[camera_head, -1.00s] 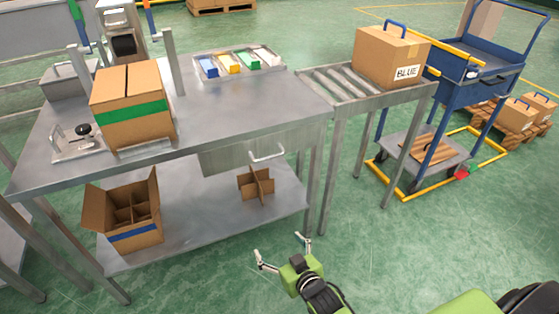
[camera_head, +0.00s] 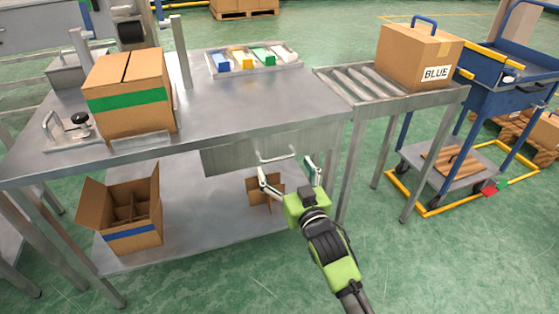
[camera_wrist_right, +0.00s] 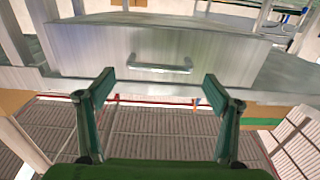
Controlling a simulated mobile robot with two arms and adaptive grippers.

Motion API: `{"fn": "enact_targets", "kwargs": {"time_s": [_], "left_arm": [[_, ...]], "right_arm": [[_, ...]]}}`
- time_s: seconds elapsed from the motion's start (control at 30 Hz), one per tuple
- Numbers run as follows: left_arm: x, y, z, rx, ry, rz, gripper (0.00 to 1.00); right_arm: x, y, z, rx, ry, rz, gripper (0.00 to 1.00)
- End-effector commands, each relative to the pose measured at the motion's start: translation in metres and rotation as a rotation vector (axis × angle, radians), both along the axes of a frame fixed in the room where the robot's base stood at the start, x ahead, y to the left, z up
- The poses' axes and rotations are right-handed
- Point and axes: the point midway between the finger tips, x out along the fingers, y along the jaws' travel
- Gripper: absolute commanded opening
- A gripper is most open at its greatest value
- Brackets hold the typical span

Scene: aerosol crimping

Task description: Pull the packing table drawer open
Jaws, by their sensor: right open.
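The grey metal packing table (camera_head: 235,103) stands in front of me. Its drawer (camera_head: 228,158) hangs under the right part of the top and looks shut; its front also shows in the right wrist view (camera_wrist_right: 90,50). The drawer's bar handle (camera_head: 277,158) is on the front, and it shows ahead in the right wrist view (camera_wrist_right: 160,68). My right gripper (camera_head: 288,170) is open and empty, just in front of the handle, with one finger to each side of it. In the right wrist view the fingertips (camera_wrist_right: 158,78) are apart and not touching the handle. My left gripper is not in view.
A box with a green band (camera_head: 128,97) and a tray of coloured pieces (camera_head: 255,60) are on the table. An open box (camera_head: 130,235) and a cardboard divider (camera_head: 257,190) sit on the lower shelf. A roller conveyor (camera_head: 375,85) bears the BLUE box (camera_head: 408,58). Floor in front is clear.

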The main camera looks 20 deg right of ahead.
Motion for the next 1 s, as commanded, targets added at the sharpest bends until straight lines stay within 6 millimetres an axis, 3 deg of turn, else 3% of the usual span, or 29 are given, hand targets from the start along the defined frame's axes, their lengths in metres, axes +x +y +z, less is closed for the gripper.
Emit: {"fn": "enact_targets", "kwargs": {"time_s": [0.13,0.3,0.67,0.7,0.87,1.0], "left_arm": [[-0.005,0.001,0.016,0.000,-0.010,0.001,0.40],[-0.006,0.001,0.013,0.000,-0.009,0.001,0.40],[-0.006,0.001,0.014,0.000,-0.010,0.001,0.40],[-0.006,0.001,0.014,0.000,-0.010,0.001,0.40],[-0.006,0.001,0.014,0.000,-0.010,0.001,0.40],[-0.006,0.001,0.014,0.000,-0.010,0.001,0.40]], "right_arm": [[0.026,0.001,0.000,0.000,-0.002,0.000,0.83],[0.044,0.001,-0.001,0.000,0.000,0.000,0.83],[0.050,0.002,-0.001,0.000,0.002,0.000,0.83],[0.050,0.002,-0.001,0.000,0.002,0.000,0.81],[0.050,0.001,-0.001,0.000,0.002,0.000,0.39],[0.050,0.001,-0.001,0.000,0.001,-0.001,0.39]]}}
